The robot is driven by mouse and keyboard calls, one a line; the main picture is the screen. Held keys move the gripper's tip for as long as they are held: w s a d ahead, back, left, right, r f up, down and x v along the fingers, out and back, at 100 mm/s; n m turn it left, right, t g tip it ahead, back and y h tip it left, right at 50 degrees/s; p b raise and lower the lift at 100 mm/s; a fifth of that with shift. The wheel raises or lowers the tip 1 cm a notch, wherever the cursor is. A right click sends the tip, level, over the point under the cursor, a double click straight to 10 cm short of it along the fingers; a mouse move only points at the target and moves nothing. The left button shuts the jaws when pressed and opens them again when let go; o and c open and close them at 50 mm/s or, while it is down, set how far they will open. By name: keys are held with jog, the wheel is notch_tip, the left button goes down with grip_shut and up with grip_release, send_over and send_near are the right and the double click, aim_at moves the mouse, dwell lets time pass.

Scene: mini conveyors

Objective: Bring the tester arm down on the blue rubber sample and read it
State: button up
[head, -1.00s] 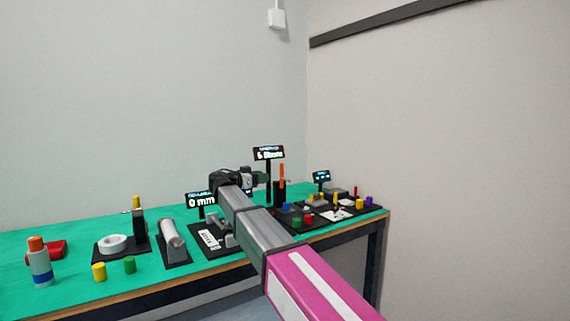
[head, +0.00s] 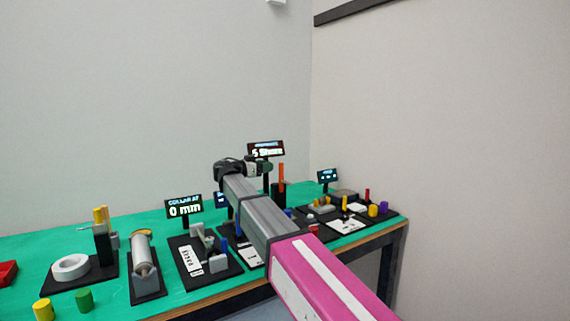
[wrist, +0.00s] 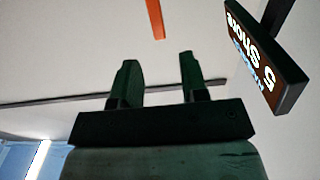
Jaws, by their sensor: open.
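The tester arm appears to be the orange upright bar (head: 282,173) above a dark post behind my gripper. It also shows as an orange strip at the top of the wrist view (wrist: 155,18). The tester's display (head: 266,150) reads what looks like "5 Shore" and shows tilted in the wrist view (wrist: 266,58). A small blue piece (head: 288,212), perhaps the blue rubber sample, is partly hidden by my arm. My gripper (wrist: 157,78) is open and empty, apart from the orange bar. In the head view it is beside the display post, left of the bar.
A "0 mm" display stand (head: 184,206), a roller stand (head: 145,268) and a white ring (head: 71,267) stand on the green table (head: 40,242) at left. Another station with a small display (head: 327,176) and coloured pegs is at right. My arm crosses above the table.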

jog(key=x, duration=0.9)
jog(key=shift+w+d, duration=0.15)
grip_shut()
